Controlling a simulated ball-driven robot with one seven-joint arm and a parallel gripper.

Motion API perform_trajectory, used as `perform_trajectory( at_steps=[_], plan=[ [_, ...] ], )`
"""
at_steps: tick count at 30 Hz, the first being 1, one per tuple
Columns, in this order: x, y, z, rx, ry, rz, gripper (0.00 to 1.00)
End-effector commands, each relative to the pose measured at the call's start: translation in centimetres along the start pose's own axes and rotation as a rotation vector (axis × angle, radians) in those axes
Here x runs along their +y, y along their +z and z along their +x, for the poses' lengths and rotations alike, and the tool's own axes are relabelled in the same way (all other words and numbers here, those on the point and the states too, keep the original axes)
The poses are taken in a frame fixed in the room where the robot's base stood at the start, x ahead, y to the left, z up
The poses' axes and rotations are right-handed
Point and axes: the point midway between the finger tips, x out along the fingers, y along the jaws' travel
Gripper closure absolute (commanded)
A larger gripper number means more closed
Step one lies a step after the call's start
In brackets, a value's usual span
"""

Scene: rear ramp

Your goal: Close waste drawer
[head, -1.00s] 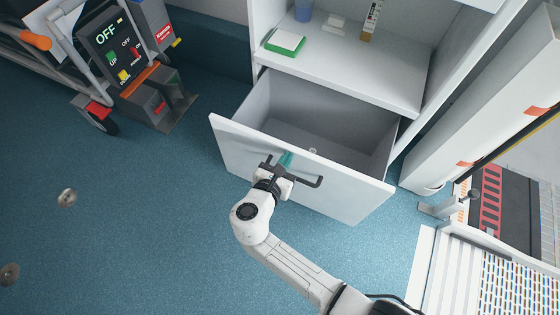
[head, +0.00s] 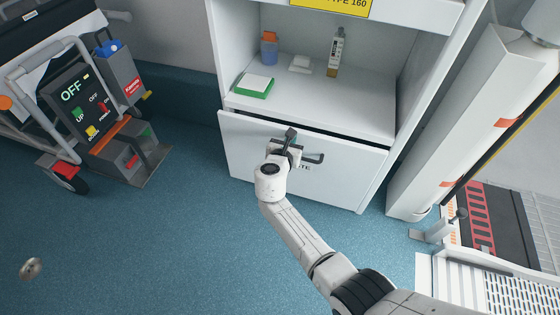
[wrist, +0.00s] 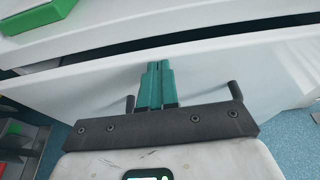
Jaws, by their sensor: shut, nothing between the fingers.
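My gripper (head: 290,134) is at the drawer front by the handle. Its teal fingers (wrist: 157,82) are shut together and empty, pointing at the front between the handle ends. Whether the tips touch the front is unclear.
A green-and-white box (head: 254,87), a blue-and-orange container (head: 269,48) and a bottle (head: 335,52) stand on the shelf above. A wheeled device (head: 90,115) stands at left, and a white post (head: 480,120) at right.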

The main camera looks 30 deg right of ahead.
Motion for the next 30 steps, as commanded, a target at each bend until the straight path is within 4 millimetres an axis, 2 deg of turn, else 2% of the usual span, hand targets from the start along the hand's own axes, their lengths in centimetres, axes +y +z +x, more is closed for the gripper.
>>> perform_trajectory(
  at_steps=[3, 10, 24, 30],
  plan=[
    [-0.1, 0.3, 1.9, 0.0, -0.003, 0.003, 1.0],
    [0.0, 0.9, 3.4, 0.001, -0.001, 0.001, 1.0],
    [-0.1, 1.3, 4.0, 0.002, -0.001, 0.006, 1.0],
    [-0.2, 1.3, 3.5, 0.002, -0.003, 0.005, 1.0]
  ],
)
